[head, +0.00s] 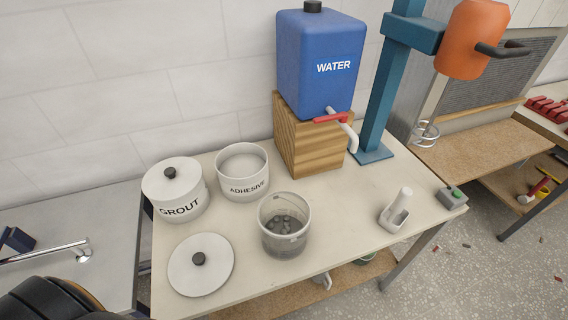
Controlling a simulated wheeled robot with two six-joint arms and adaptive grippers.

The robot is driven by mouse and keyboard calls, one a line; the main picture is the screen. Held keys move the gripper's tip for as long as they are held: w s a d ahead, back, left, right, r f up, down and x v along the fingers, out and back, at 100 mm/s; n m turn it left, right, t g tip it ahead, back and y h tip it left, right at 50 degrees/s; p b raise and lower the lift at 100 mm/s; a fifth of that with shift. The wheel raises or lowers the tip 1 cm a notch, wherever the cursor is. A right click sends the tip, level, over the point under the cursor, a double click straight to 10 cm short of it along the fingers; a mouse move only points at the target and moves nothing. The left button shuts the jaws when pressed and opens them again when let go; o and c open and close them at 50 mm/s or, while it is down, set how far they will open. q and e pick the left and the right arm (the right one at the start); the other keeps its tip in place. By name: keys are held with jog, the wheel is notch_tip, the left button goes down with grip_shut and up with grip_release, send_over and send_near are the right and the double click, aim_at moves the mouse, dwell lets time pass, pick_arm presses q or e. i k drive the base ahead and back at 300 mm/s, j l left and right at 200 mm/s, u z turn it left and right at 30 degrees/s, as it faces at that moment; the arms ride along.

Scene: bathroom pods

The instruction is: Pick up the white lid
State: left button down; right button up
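A round white lid (201,266) with a black knob lies flat on the front left of the table, apart from the pots. A second white lid with a black knob (171,178) sits on the white pot labelled GROUT (181,205). The white pot labelled ADHESIVE (243,177) stands open, with no lid on it. A dark, ridged part, probably of my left arm, shows in the bottom left corner. Neither gripper's fingers show in this view.
A clear bucket (285,241) with dark lumps stands just right of the loose lid. A blue WATER tank (321,62) sits on a wooden block (304,140) behind. A white scoop in a holder (397,212) and a blue stand (379,105) are at right. Table space between bucket and scoop is clear.

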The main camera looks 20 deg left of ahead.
aim_at(202, 262)
jog(key=k+u, duration=0.1)
jog(key=u, duration=0.3)
jog(key=k+j+u, duration=0.1)
jog(key=u, duration=0.35)
jog(key=k+j+u, duration=0.1)
jog(key=u, duration=0.3)
